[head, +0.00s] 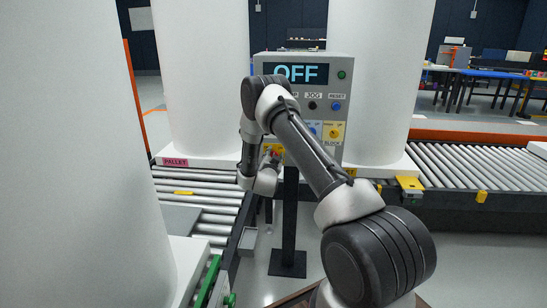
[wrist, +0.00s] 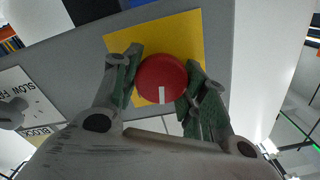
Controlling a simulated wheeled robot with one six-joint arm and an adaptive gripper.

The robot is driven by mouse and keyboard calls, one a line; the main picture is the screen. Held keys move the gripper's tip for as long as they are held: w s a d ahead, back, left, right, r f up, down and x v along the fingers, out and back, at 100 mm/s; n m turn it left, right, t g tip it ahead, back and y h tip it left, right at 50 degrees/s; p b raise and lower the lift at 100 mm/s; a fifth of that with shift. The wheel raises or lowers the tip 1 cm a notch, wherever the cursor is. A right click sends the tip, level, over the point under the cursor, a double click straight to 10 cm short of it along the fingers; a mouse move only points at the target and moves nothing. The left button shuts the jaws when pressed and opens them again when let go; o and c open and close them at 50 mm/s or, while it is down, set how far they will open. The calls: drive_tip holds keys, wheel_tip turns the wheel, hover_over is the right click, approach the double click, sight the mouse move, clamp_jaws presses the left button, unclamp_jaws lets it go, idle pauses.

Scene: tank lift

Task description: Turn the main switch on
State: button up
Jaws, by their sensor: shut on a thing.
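The main switch is a red round knob (wrist: 162,78) with a white mark, on a yellow plate (wrist: 185,32). In the wrist view the white mark points to the bottom of the picture. My gripper (wrist: 164,72) is shut on the knob, with one finger at its left and one at its right. The control panel (head: 345,80) stands ahead in the head view, and its display (head: 296,73) reads OFF. In the head view my arm covers part of the panel and most of the switch.
Roller conveyors (head: 470,165) run at both sides. Large white tanks (head: 205,75) stand close around.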

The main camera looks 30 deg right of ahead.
drive_tip(key=m, duration=0.6)
drive_tip(key=shift+s+f+m, duration=0.1)
drive_tip(key=shift+f+m, duration=0.05)
drive_tip(key=shift+m, duration=0.15)
idle(0.4)
drive_tip(key=o, duration=1)
drive_tip(key=shift+o, duration=0.2)
drive_tip(key=v, duration=1.2)
